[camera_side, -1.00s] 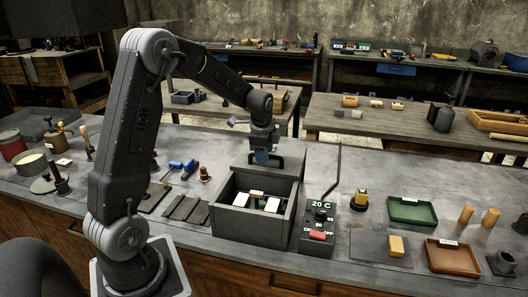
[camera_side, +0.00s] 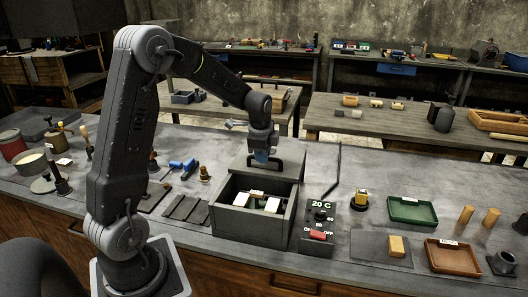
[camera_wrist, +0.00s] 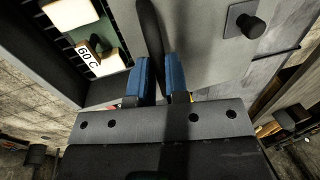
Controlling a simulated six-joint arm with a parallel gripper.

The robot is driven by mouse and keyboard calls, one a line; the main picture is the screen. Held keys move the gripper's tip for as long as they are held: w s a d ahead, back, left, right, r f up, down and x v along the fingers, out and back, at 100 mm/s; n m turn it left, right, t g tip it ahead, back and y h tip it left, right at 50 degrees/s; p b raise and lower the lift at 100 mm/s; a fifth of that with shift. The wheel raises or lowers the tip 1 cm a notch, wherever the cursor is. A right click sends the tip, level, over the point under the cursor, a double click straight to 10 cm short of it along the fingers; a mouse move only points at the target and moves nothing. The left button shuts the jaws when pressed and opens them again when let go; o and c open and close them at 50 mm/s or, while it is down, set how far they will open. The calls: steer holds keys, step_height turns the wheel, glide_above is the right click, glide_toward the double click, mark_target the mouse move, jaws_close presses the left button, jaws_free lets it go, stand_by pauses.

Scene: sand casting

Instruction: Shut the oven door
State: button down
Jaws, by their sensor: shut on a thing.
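The oven (camera_side: 246,227) is a grey open-topped box in the middle of the bench. Its door (camera_side: 240,165) is a grey flat lid standing raised and tilted at the back edge, so the inside shows. My gripper (camera_side: 262,158) is at the door's dark bar handle (camera_side: 279,164). In the wrist view, the blue fingers of my gripper (camera_wrist: 164,90) are closed on the handle (camera_wrist: 151,35), with the door's grey face (camera_wrist: 195,35) beside it. White blocks (camera_wrist: 70,12) and a "60 C" label (camera_wrist: 88,56) show inside the oven.
A control box (camera_side: 318,235) reading "20 C" with a red switch stands close at the oven's right. Dark plates (camera_side: 185,208) lie to its left. A green tray (camera_side: 412,211) and a brown tray (camera_side: 453,258) are farther right.

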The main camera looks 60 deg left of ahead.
steer(key=s+d, duration=1)
steer(key=d, duration=0.1)
steer(key=shift+s, duration=0.4)
steer(key=c, duration=1.1)
jaws_free()
steer(key=r, duration=0.4)
steer(key=s+d+r, duration=0.1)
steer(key=r, duration=0.4)
steer(key=s+r, duration=0.1)
steer(key=r, duration=0.3)
steer(key=shift+d+r, duration=0.25)
steer(key=shift+d, duration=0.15)
steer(key=shift+s+d+f+n+t+h, duration=0.25)
steer(key=shift+s+d+n+t, duration=0.4)
steer(key=shift+s+d+n, duration=0.75)
steer(key=shift+s+d+f+n+t+h, duration=0.1)
steer(key=shift+s+d+n+t+h, duration=0.2)
steer(key=shift+s+d+n+t, duration=0.8)
steer(key=shift+s+d+f+n+t+h, duration=0.25)
steer(key=shift+s+d+n, duration=1.05)
steer(key=shift+d+n, duration=0.8)
